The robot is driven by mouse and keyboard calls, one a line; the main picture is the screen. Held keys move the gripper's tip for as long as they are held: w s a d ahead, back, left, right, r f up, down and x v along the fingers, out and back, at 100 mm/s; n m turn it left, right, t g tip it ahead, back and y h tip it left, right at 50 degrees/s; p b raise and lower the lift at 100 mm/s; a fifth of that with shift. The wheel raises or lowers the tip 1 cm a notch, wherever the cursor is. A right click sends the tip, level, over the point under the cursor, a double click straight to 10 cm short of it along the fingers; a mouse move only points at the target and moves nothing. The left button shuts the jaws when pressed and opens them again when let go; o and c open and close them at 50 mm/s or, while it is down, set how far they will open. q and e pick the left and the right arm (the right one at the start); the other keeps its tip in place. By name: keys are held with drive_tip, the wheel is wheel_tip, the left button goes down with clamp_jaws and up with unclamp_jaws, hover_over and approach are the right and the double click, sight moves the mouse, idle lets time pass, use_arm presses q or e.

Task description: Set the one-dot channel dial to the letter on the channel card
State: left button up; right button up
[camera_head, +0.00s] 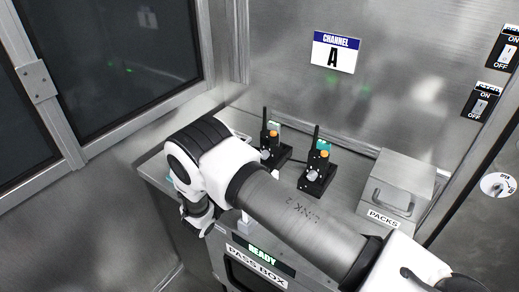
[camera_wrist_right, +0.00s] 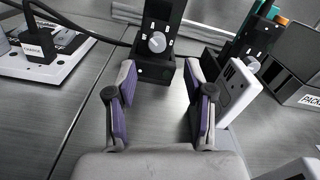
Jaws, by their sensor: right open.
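The channel card (camera_head: 333,54) on the back wall reads A. Two black radio units stand on the counter, a left one (camera_head: 270,150) and a right one (camera_head: 318,175), each with a pale round dial. In the right wrist view one grey dial (camera_wrist_right: 157,42) sits on a black unit just beyond my right fingertips; another dial (camera_wrist_right: 252,64) is farther right. My left gripper is not in view.
A metal PACKS box (camera_head: 400,185) stands right of the radios. A white upright piece (camera_wrist_right: 238,90) is close beside my right finger. My right arm crosses above the pass box (camera_head: 255,272).

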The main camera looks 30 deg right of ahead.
sight(265, 155)
drive_tip(key=x, duration=0.2)
drive_tip(key=p+x, duration=0.1)
drive_tip(key=x, duration=0.2)
drive_tip(key=f+x, duration=0.1)
drive_tip(key=x, duration=0.1)
drive_tip(key=shift+w+d, duration=0.1)
drive_tip(key=shift+w, duration=0.15)
drive_tip(key=shift+d+r+p, duration=0.15)
drive_tip(key=shift+d+p, duration=0.05)
drive_tip(key=shift+p, duration=0.1)
drive_tip(key=shift+s+a+r, duration=0.1)
drive_tip(key=shift+r, duration=0.05)
clamp_jaws()
